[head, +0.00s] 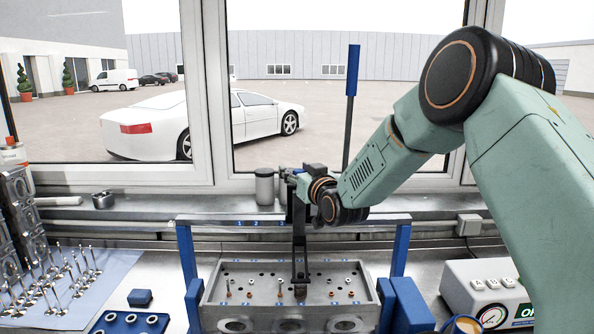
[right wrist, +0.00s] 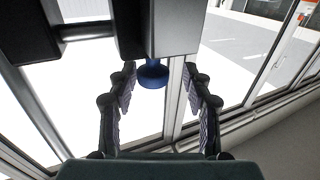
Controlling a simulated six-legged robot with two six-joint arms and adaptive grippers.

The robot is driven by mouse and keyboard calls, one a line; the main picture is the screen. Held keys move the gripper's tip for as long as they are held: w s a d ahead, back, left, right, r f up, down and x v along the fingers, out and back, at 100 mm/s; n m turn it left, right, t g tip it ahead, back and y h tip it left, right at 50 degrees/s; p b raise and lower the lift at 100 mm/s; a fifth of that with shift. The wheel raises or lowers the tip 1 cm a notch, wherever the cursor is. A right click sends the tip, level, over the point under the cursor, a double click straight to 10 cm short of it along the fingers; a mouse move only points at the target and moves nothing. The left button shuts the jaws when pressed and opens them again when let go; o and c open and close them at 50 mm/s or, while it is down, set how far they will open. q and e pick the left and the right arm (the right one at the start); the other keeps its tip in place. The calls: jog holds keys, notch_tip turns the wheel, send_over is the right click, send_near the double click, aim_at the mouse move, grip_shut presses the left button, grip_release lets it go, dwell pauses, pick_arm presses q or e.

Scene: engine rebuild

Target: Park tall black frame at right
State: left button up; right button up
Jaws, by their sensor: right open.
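The tall black frame (head: 299,240) stands upright over the grey cylinder head (head: 250,309), its foot at the middle of the head's top. A dark rod with a blue grip (head: 352,70) rises behind my right arm; its lower end is hidden. My right gripper (head: 292,178) is at the frame's upper part, its fingers small and partly hidden. In the right wrist view my open right gripper (right wrist: 160,76) has its fingers apart on either side of a blue round end (right wrist: 152,75) below a dark block (right wrist: 172,25). I cannot tell whether they touch. My left gripper is out of view.
A blue stand (head: 187,262) surrounds the cylinder head. Valves (head: 75,275) stand on a pale mat at left, near a blue tray (head: 130,322). A white gauge box (head: 485,290) stands at right. A grey canister (head: 264,187) is on the window sill.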

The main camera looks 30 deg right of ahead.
jog(key=shift+d+f, duration=0.25)
jog(key=shift+d, duration=0.25)
jog(key=shift+w+d+f, duration=0.1)
jog(key=shift+w+d, duration=0.05)
jog(key=shift+c, duration=0.8)
jog(key=shift+w, duration=0.15)
jog(key=shift+c, duration=0.8)
jog(key=shift+a, duration=0.4)
jog(key=c, duration=0.3)
jog(key=shift+c, duration=0.8)
jog(key=shift+d, duration=0.25)
grip_shut()
jog(key=shift+a, duration=0.1)
